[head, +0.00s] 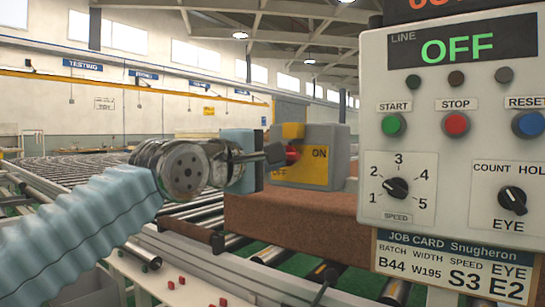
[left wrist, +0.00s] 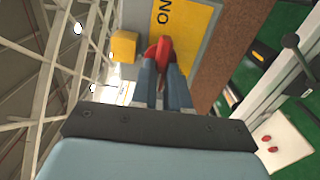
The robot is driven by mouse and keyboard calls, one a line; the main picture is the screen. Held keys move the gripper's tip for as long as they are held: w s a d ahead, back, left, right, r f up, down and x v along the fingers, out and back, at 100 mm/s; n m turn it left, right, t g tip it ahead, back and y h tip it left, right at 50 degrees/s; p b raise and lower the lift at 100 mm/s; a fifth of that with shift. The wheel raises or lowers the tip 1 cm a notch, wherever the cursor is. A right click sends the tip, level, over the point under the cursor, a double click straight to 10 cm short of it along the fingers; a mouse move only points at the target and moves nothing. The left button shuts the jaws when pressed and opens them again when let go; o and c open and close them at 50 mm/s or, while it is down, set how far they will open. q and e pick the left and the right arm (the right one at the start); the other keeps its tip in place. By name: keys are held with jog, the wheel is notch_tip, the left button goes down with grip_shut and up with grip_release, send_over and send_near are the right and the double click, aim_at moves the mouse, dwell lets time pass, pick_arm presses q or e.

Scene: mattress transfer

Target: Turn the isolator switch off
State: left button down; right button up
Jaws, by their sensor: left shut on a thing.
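The isolator is a grey box (head: 338,150) with a yellow face plate (head: 312,176) marked ON at upper right and OFF at lower left. Its red switch handle (head: 292,153) stands out from the plate, partly hidden by my fingers. My left gripper (head: 277,155) reaches it from the left and is shut on the handle. In the left wrist view the red handle (left wrist: 158,50) sits between the two fingertips (left wrist: 160,68), in front of the yellow plate (left wrist: 186,28). I cannot tell exactly which mark the handle points to. My right gripper is not in view.
A control panel (head: 425,175) with START, STOP and RESET buttons and two knobs stands close at the right; its display reads LINE OFF. A brown mattress-like slab (head: 285,220) lies below the isolator. Roller conveyors (head: 70,168) stretch behind and left.

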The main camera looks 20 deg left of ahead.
pick_arm(q)
jog(key=shift+f, duration=0.1)
dwell(0.3)
jog(key=c, duration=1.1)
grip_release()
jog(key=b+v, duration=0.2)
jog(key=v, duration=1.2)
jog(key=shift+w, duration=0.1)
